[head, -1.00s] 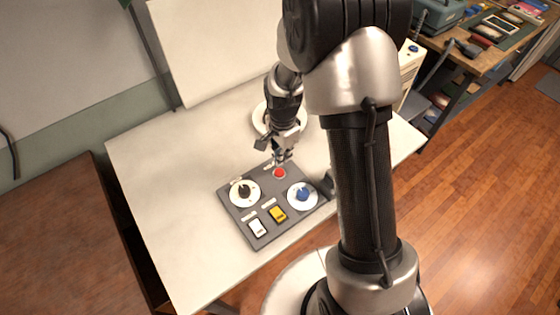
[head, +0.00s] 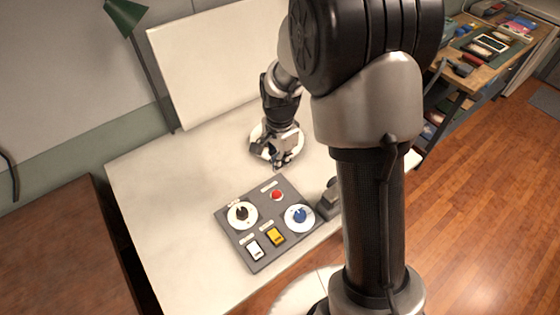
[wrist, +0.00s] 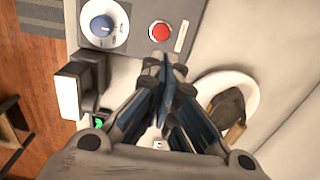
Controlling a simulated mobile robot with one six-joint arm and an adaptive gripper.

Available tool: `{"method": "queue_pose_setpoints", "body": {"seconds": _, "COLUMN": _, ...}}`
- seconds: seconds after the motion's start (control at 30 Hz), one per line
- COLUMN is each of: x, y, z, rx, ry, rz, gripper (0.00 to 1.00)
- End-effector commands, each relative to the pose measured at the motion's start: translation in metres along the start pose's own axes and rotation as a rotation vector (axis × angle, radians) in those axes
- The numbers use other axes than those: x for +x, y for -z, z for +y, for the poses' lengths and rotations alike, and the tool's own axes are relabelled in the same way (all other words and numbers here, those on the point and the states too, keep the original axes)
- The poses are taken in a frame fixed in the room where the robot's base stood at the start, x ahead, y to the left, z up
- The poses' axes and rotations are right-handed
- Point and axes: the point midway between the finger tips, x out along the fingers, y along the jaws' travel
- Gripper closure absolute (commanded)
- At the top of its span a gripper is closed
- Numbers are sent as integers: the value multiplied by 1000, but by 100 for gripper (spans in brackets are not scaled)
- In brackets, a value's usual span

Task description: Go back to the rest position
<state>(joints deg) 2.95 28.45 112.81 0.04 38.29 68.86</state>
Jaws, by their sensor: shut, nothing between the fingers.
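My gripper (head: 281,163) is shut and empty. In the head view it is above the white table, beyond the far edge of the grey control panel (head: 262,258) and apart from it. The panel carries a red button (head: 277,195), a black knob (head: 241,213), a blue knob (head: 299,215), a white switch (head: 255,250) and a yellow switch (head: 276,236). In the wrist view my closed fingers (wrist: 166,62) point toward the panel, near the red button (wrist: 159,32) but apart from it.
A white plate (head: 257,144) is partly hidden behind my gripper; the wrist view shows a dark object on it (wrist: 229,108). A small grey device (head: 328,199) stands right of the panel. A green lamp (head: 126,14) is behind the table (head: 160,200), whose left side is clear.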

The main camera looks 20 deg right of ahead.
Motion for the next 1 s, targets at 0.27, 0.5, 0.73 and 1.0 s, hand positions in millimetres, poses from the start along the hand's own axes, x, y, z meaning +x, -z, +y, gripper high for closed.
{"method": "queue_pose_setpoints", "body": {"seconds": 0.27, "x": 0, "y": 0, "z": 0, "rx": 0, "ry": 0, "rz": 0, "gripper": 100}}
{"method": "queue_pose_setpoints", "body": {"seconds": 0.5, "x": -20, "y": -3, "z": 4, "rx": -60, "ry": 25, "rz": 10, "gripper": 100}}
{"method": "queue_pose_setpoints", "body": {"seconds": 0.73, "x": -99, "y": -23, "z": 44, "rx": -366, "ry": 112, "rz": 67, "gripper": 100}}
{"method": "queue_pose_setpoints", "body": {"seconds": 1.0, "x": -163, "y": -57, "z": 121, "rx": -786, "ry": 201, "rz": 181, "gripper": 100}}
